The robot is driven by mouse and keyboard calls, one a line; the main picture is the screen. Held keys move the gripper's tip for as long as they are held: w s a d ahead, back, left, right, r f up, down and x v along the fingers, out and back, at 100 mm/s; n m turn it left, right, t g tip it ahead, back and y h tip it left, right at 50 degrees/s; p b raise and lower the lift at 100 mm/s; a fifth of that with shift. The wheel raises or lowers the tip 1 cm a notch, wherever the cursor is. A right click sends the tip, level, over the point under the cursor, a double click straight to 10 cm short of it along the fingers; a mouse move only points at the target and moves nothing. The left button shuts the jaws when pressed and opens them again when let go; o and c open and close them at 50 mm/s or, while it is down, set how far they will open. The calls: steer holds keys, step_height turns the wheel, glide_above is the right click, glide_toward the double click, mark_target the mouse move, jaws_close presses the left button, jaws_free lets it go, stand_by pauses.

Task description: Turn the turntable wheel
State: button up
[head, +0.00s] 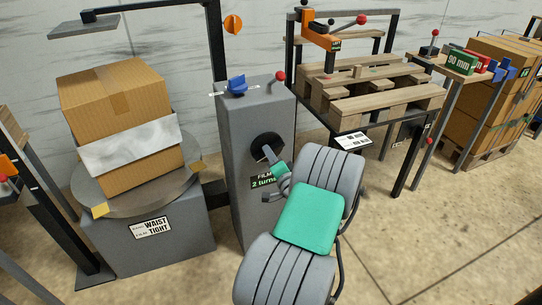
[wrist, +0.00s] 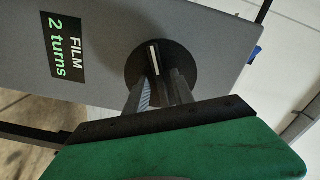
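The turntable wheel appears as a round black dial (head: 266,146) on the front of the grey post, mostly behind my gripper in the head view. In the wrist view the dial (wrist: 135,66) carries a raised bar (wrist: 154,58) with a white line, standing nearly upright in the picture. My gripper (wrist: 156,82) is at the dial, one finger on each side of the bar's lower end. A narrow gap shows between the fingers; whether they press on the bar is unclear. The turntable (head: 128,205) at left bears a cardboard box (head: 112,98) with a pale film band around it.
The grey post (head: 236,130) has a blue knob (head: 237,85) and a red-tipped lever (head: 279,76) on top, and a "FILM 2 turns" label (wrist: 66,48). A table with a wooden pallet (head: 375,100) stands to the right. Open floor (head: 440,240) lies at front right.

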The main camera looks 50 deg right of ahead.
steer(key=shift+o, duration=0.3)
steer(key=v, duration=0.7)
steer(key=shift+s+a, duration=0.2)
steer(key=shift+s, duration=0.15)
steer(key=shift+f, duration=0.1)
